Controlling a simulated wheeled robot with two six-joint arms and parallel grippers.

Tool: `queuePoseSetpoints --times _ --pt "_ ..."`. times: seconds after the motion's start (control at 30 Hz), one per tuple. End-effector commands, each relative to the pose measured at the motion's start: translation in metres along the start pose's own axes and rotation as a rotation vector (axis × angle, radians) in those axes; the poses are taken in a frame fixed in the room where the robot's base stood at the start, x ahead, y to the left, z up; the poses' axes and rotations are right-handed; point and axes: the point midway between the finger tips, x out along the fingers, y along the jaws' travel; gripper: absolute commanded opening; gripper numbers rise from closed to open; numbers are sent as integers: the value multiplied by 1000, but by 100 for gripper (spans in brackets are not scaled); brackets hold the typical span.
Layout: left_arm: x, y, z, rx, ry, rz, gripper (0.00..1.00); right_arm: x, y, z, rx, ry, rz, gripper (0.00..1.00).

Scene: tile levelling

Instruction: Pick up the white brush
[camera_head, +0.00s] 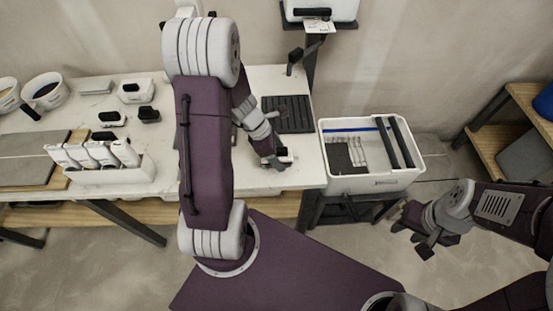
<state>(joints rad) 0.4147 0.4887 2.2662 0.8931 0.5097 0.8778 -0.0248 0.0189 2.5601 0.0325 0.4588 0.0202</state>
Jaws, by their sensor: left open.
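My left gripper (276,160) is low over the right front part of the white table (310,172), pointing down, with its jaws open. A small white item with a dark part (286,155) is right at its fingertips. It may be the white brush, but it is partly covered and too small to be sure. I cannot tell whether the fingers touch it. My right gripper (416,233) is open and empty over the floor, at the right, away from the table.
A white rack (112,175) with several white bottles stands on the table's left. White-and-black items (137,92), buckets (42,88) and a dark ribbed mat (287,113) lie behind. A white bin (370,184) with tools stands right of the table. Wooden shelves (490,150) are far right.

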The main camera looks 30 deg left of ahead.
Motion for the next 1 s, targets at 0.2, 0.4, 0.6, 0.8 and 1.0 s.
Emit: queuePoseSetpoints --times 0.2,0.4,0.6,0.8,1.0 --pt "16 0 0 0 0 1 71 8 0 1 0 0 0 38" --pt "16 0 0 0 0 1 51 8 0 1 0 0 0 38" --pt "16 0 0 0 0 1 0 8 0 1 0 0 0 38" --pt "15 0 0 0 1 2 0 7 0 1 0 0 0 38" --pt "0 1 6 2 0 4 0 -3 0 0 0 0 0 38"
